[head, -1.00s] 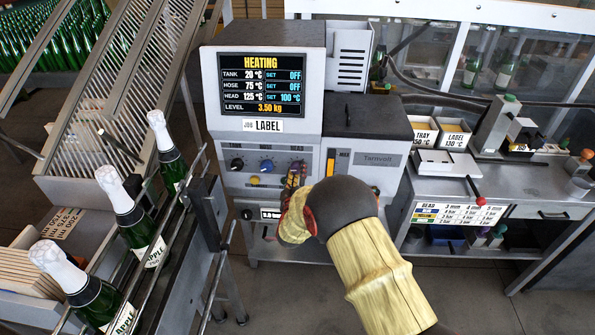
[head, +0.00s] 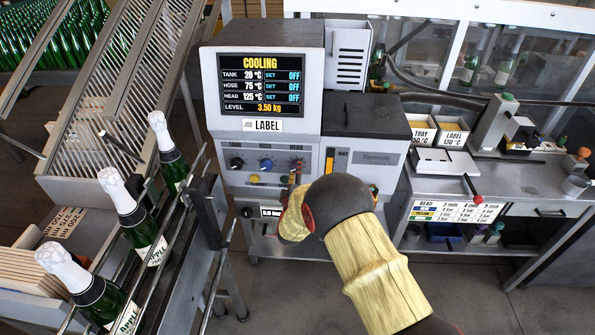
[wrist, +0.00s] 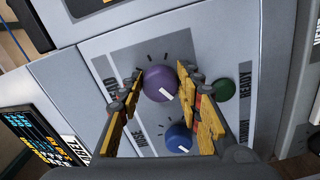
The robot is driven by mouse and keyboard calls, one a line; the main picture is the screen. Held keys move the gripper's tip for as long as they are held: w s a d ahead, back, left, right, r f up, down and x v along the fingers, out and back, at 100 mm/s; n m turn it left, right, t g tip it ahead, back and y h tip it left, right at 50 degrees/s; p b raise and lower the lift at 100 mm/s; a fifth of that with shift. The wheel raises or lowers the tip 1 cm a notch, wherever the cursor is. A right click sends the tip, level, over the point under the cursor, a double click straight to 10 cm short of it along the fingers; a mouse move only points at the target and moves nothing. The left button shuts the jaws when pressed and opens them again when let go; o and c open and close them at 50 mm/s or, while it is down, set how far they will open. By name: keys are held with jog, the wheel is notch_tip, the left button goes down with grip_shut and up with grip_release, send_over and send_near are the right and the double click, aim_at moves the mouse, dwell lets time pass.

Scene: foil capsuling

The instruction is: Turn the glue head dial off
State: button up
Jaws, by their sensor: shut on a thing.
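The glue machine (head: 266,150) stands in the middle of the head view. Its screen (head: 261,85) reads COOLING, with TANK, HOSE and HEAD all set to OFF and the head at 125 °C. The purple head dial (wrist: 158,84) shows in the wrist view, its white mark pointing down and right in the picture. My gripper (wrist: 161,74) has its yellow-padded fingers on either side of this dial and is shut on it. In the head view my gripper (head: 296,184) largely hides the dial.
The blue hose dial (wrist: 178,137) sits close beside the head dial, near my fingers. A green button (wrist: 223,89) lies beyond the right finger. The black tank dial (head: 237,163) is further left. Bottles (head: 140,228) stand on a rack at the left; a workbench (head: 480,200) is at the right.

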jog(key=o, duration=1.2)
jog(key=shift+c, duration=0.2)
jog(key=s, duration=1.2)
jog(key=shift+a, duration=0.25)
